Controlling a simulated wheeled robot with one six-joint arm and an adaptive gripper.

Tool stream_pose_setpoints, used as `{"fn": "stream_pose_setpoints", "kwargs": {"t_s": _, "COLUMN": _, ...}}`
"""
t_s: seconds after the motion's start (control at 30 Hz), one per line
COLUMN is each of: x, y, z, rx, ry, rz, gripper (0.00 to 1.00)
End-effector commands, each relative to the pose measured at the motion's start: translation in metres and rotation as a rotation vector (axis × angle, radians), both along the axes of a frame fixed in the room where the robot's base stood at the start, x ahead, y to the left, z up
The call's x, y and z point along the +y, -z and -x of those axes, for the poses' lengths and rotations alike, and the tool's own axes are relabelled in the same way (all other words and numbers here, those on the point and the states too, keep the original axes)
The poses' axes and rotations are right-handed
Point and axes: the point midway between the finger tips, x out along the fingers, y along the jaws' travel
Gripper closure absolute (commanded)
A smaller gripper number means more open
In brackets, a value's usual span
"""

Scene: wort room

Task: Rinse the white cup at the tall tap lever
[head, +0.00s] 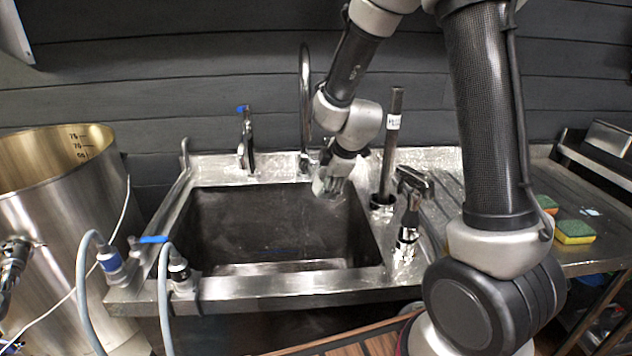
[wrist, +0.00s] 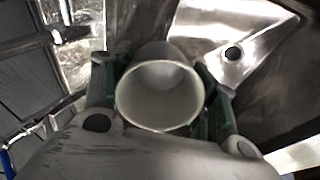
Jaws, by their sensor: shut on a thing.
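My gripper (head: 330,182) is over the back right part of the sink basin, just in front of the tall curved tap (head: 304,75). In the wrist view the white cup (wrist: 160,97) sits between the two green-padded fingers, which are shut on its sides. Its round mouth faces the wrist camera and its inside looks empty. In the head view the gripper mostly hides the cup. A slim upright tap with a blue top (head: 247,140) stands on the rim left of the tall tap. I cannot tell whether water runs.
The steel sink (head: 290,290) has a deep dark basin (head: 255,225). A dark upright pipe (head: 391,145) and a spray tap (head: 408,210) stand on its right rim. A sponge (head: 575,232) lies on the right drainboard. A large steel kettle (head: 65,220) is at left, beside grey hoses (head: 82,275).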

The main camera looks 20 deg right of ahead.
Motion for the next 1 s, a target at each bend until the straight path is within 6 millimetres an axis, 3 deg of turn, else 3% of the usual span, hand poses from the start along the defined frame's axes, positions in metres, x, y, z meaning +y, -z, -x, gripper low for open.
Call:
{"fn": "stream_pose_setpoints", "kwargs": {"t_s": 0.5, "x": -0.013, "y": 0.0, "z": 0.042, "rx": -0.001, "ry": 0.001, "rz": 0.0, "gripper": 0.66}}
{"fn": "stream_pose_setpoints", "kwargs": {"t_s": 1.0, "x": -0.014, "y": 0.0, "z": 0.046, "rx": -0.001, "ry": -0.001, "rz": 0.001, "gripper": 0.66}}
